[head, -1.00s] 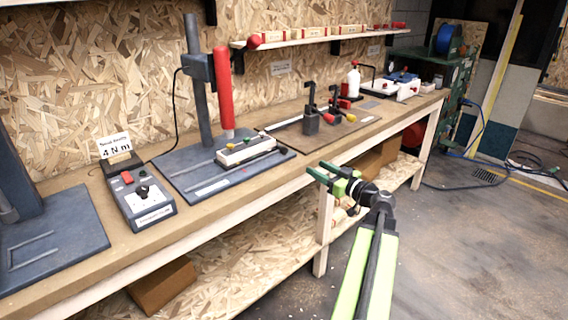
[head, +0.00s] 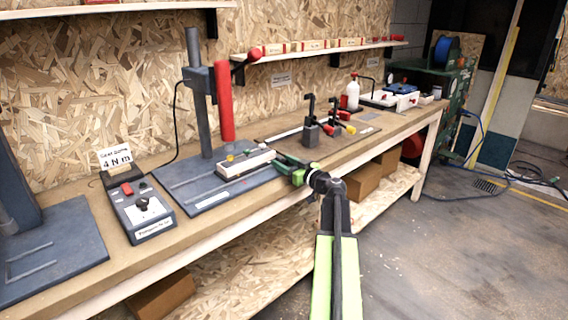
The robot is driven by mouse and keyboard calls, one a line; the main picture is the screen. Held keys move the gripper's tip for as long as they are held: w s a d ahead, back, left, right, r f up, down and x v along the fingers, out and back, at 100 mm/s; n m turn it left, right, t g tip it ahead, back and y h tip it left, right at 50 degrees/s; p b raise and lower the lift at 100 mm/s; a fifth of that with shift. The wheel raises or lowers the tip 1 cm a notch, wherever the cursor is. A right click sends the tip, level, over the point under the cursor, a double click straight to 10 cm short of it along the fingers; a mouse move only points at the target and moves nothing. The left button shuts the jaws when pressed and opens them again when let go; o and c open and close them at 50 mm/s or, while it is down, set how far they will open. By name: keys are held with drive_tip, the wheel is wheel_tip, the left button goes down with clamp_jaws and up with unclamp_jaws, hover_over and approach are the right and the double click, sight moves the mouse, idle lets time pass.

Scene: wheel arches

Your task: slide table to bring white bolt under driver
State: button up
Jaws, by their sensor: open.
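The sliding table (head: 236,168) is a pale block on rails across a dark base plate (head: 190,190). Small coloured bolts stand on its top, a yellow one (head: 230,158) and a green one (head: 247,151) among them. I cannot clearly pick out the white bolt. The red driver (head: 225,102) hangs upright from a dark column, with its tip above the left part of the table. My gripper (head: 277,162) is open and empty, at the right end of the table. I cannot tell whether a finger touches it.
A torque controller box (head: 143,210) with a "4 N m" sign (head: 115,158) stands left of the plate. A fixture with dark clamps (head: 311,133) stands on a board to the right. Shelves run along the wall above the bench. The floor at right is mostly clear.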

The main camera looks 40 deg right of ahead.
drive_tip(key=shift+w, duration=0.1)
clamp_jaws()
idle(0.3)
idle(1.1)
